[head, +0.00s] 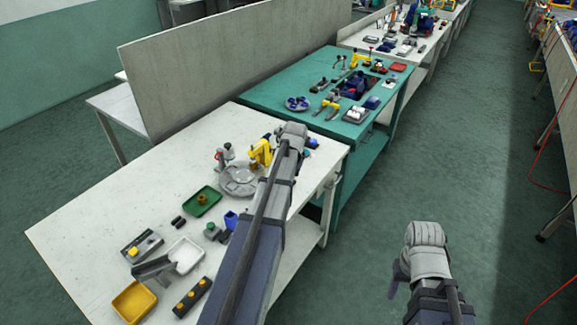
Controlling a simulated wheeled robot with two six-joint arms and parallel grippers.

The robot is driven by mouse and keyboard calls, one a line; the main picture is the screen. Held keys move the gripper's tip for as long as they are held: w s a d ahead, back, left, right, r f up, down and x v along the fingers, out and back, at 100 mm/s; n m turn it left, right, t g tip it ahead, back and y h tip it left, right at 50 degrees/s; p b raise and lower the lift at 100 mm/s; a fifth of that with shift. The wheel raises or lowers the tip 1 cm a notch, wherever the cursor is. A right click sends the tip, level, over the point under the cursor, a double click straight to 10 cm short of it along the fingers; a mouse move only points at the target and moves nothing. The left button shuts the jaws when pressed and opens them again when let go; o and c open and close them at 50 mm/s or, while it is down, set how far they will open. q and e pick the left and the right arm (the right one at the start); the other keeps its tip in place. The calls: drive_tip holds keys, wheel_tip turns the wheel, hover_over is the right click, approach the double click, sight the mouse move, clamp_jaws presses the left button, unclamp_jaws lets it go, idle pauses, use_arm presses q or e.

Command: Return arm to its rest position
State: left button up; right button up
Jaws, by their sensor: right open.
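My right arm comes in from the bottom right, and its wrist (427,250) hangs over the green floor, clear of the tables. Its gripper (398,277) shows only in part at the left side of the wrist; it is open, and I see nothing in it. My left arm (258,232) stretches up the picture over the right edge of the white table (105,215). Its far end (292,133) is near a yellow upright device (261,152). The left gripper's fingers are hidden behind the arm.
The white table holds a green tray (213,194), a white tray (187,245), a yellow tray (148,296), a black block with yellow knobs (181,308) and a grey round plate (232,185). A teal table (262,91) stands beyond. The floor aisle (465,150) at right is free.

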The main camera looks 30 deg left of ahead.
idle(0.4)
use_arm(q)
drive_tip(key=s+d+f+m+g+h, duration=0.1)
drive_tip(key=s+d+m, duration=0.3)
drive_tip(key=d, duration=0.7)
drive_tip(key=s+d+m+g, duration=0.1)
drive_tip(key=s+d+m, duration=0.1)
drive_tip(key=s+d, duration=0.65)
drive_tip(key=s+d+m+g, duration=0.1)
drive_tip(key=s+d+m, duration=0.5)
drive_tip(key=s+d, duration=0.6)
drive_tip(key=d, duration=0.3)
drive_tip(key=shift+d+f+g+h, duration=0.25)
drive_tip(key=shift+f+g+h, duration=0.05)
